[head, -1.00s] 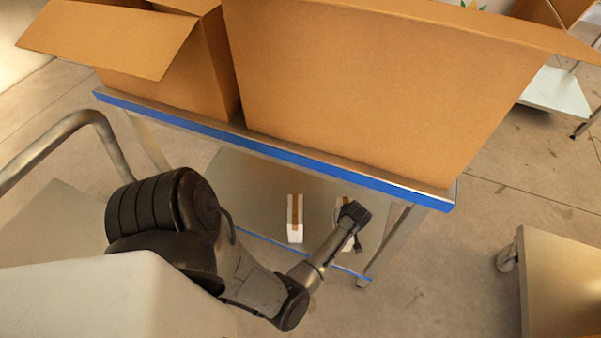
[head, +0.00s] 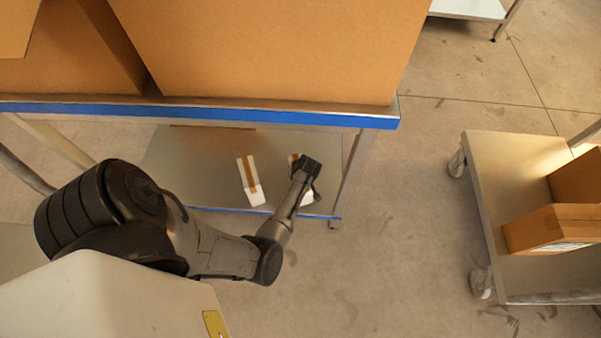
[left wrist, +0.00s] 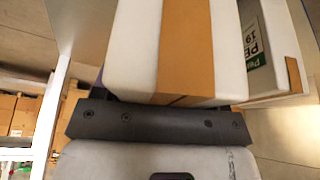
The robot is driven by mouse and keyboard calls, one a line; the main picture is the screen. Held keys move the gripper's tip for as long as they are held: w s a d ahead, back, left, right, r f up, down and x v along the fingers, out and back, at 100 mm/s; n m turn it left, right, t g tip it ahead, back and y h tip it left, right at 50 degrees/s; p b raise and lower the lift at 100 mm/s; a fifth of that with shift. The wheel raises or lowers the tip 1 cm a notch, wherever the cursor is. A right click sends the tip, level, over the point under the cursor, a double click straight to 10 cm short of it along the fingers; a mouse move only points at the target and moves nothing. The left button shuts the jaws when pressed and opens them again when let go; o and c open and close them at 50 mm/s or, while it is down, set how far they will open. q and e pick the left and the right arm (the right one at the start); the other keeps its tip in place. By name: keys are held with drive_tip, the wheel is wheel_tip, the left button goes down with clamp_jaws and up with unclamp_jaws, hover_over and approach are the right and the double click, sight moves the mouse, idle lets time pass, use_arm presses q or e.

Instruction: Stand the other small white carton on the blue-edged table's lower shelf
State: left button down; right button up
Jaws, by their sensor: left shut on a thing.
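The blue-edged table (head: 220,112) has a grey lower shelf (head: 185,165). One small white carton (head: 250,182) with a brown tape strip stands on that shelf. My left gripper is shut on this second carton. In the left wrist view the held carton (left wrist: 130,45) fills the top middle at the jaws, and the other carton (left wrist: 262,45), with green print, is close at right. I cannot tell whether the held carton touches the shelf. My right gripper is out of view.
Large open cardboard boxes (head: 270,45) stand on the tabletop above the shelf. A wheeled trolley (head: 495,190) with cardboard boxes (head: 555,228) stands at right. The floor between table and trolley is clear. A table leg (head: 355,165) is just right of my gripper.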

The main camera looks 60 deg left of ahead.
use_arm(q)
wheel_tip(320, 180, down, 3)
drive_tip(key=shift+f+b, duration=0.15)
drive_tip(key=shift+b, duration=0.9)
drive_tip(key=shift+w+f, duration=0.1)
drive_tip(key=c, duration=0.6)
unclamp_jaws()
drive_tip(key=shift+f, duration=0.15)
drive_tip(key=o, duration=0.4)
drive_tip(key=shift+o, duration=0.2)
